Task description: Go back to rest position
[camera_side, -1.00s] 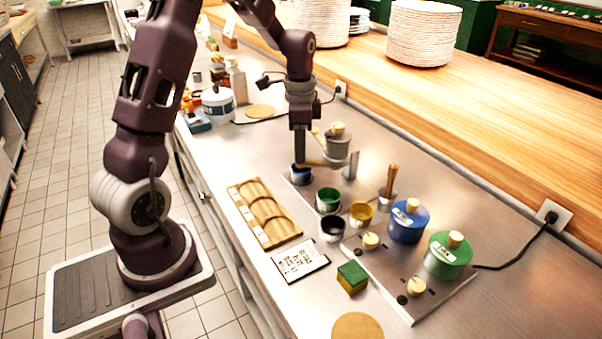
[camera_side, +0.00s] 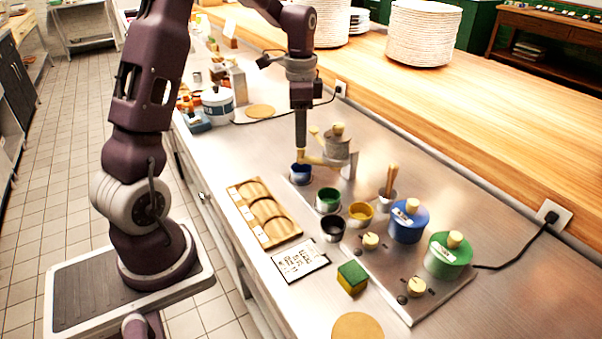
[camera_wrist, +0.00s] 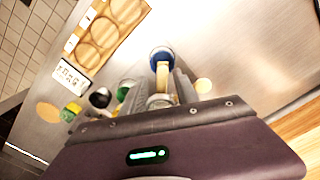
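My gripper (camera_side: 301,146) points down just above the near end of a tan spout (camera_side: 313,157). The spout belongs to a grey metal dispenser (camera_side: 338,146) with a tan knob on top. A blue-lined cup (camera_side: 301,174) stands under the spout end. In the wrist view my gripper (camera_wrist: 163,80) has its two grey fingers apart. The spout (camera_wrist: 163,85) and the blue-lined cup (camera_wrist: 162,55) show between and beyond them. I see nothing held, though the dispenser partly overlaps the fingers there.
Green (camera_side: 328,200), yellow (camera_side: 361,214) and dark (camera_side: 333,228) cups stand close by. A wooden tray (camera_side: 284,230) with round recesses lies in front. Blue (camera_side: 409,223) and green (camera_side: 449,255) lidded pots stand right. A sponge (camera_side: 352,278) and a label card (camera_side: 299,262) lie nearer.

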